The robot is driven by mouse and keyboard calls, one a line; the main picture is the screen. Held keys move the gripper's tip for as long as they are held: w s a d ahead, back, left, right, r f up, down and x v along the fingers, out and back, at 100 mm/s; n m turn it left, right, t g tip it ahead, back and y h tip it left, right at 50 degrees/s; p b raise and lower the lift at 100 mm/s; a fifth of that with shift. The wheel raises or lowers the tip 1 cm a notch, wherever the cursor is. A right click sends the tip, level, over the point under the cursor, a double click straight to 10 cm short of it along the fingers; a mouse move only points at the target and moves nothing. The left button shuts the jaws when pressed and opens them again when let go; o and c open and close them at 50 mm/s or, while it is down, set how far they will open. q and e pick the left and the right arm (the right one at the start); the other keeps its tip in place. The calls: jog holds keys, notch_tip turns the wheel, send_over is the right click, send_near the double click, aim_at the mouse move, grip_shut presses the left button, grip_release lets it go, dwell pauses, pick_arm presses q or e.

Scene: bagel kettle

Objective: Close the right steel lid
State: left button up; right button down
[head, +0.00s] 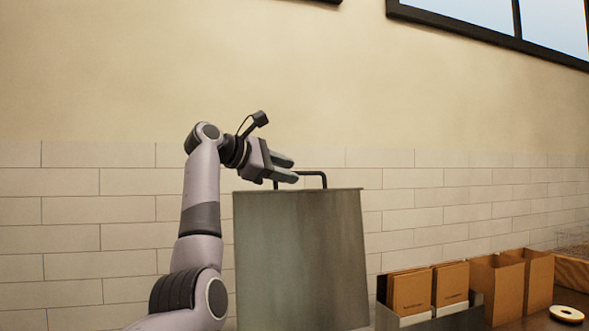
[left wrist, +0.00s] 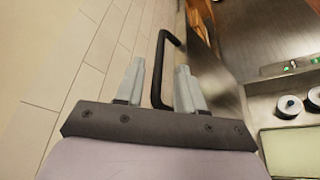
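A grey steel lid (head: 300,255) stands raised, nearly upright, in the head view. Its black bar handle (head: 324,178) is along its top edge. My left gripper (head: 293,169) is at the left part of this handle. In the left wrist view the two fingers of my left gripper (left wrist: 159,82) are spread apart. The black handle (left wrist: 158,70) runs between them, with a gap to the left finger; whether it touches the right finger I cannot tell. The lid's panel (left wrist: 212,75) lies to the right of the fingers there. My right gripper is out of view.
Cardboard boxes (head: 511,287) stand on the dark counter at the right, with a white ring-shaped object (head: 566,314) beside them. A tiled wall (head: 60,215) is behind the lid. The left wrist view shows a steel panel with green lights (left wrist: 292,66) and black knobs (left wrist: 290,106).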

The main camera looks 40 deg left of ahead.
pick_arm(q)
jog(key=shift+p+x, duration=0.35)
jog(key=shift+x, duration=1.1)
grip_shut()
